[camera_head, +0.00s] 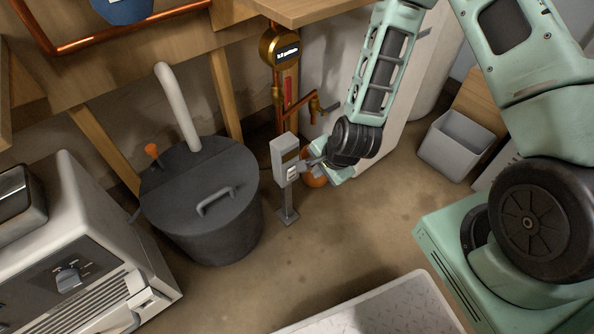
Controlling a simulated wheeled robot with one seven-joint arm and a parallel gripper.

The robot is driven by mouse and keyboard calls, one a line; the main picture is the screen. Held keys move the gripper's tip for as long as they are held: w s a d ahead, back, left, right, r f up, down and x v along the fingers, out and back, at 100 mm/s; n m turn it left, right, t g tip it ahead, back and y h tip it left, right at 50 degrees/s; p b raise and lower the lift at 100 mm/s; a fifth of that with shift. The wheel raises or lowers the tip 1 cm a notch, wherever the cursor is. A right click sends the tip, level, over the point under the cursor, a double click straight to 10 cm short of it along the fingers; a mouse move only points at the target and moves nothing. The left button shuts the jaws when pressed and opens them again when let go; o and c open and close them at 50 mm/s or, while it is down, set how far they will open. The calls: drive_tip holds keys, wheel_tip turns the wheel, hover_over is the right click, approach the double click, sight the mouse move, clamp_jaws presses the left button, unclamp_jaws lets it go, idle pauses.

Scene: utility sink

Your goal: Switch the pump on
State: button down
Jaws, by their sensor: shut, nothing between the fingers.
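A grey switch box (284,148) stands on a short post with a small foot on the floor, near the middle of the view. A small pale switch plate shows on its right-hand face. My gripper (304,167) is at that face, shut with nothing held, its fingertips close to or touching the switch plate. I cannot tell whether they touch, nor which way the switch is set. A dark round lidded tank (205,235) with a handle and a pale pipe stands to the left of the post; it may house the pump.
A copper pipe with a brass meter (281,46) and a valve rises behind the switch box. An orange round object (315,181) sits behind my gripper. A white appliance (75,240) is at left, a grey bin (457,144) at right.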

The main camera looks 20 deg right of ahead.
sight(292, 173)
drive_tip(key=w+a+f+b, duration=0.2)
drive_tip(key=w+f+b, duration=0.3)
drive_tip(key=w+f, duration=0.2)
drive_tip(key=shift+x, duration=0.95)
drive_tip(key=shift+a, duration=0.15)
